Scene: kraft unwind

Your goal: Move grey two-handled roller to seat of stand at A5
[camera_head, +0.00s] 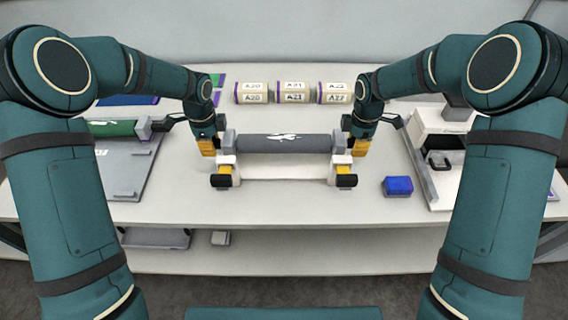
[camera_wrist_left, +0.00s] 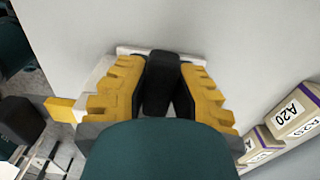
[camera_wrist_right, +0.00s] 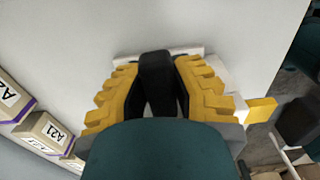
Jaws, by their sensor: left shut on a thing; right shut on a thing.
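The grey roller (camera_head: 284,143) with a white bird mark lies level across the middle of the table. My left gripper (camera_head: 208,147) is shut on its left handle, which shows black in the left wrist view (camera_wrist_left: 161,82). My right gripper (camera_head: 360,147) is shut on its right handle, black in the right wrist view (camera_wrist_right: 156,80). A white stand (camera_head: 284,165) with yellow and black end parts is directly below and in front of the roller. I cannot tell whether the roller touches its seat. No A5 label is readable.
A blue block (camera_head: 398,186) lies right of the stand. A green roll (camera_head: 112,128) is on a grey board at left; a white machine (camera_head: 436,130) is at right. The front table strip is clear.

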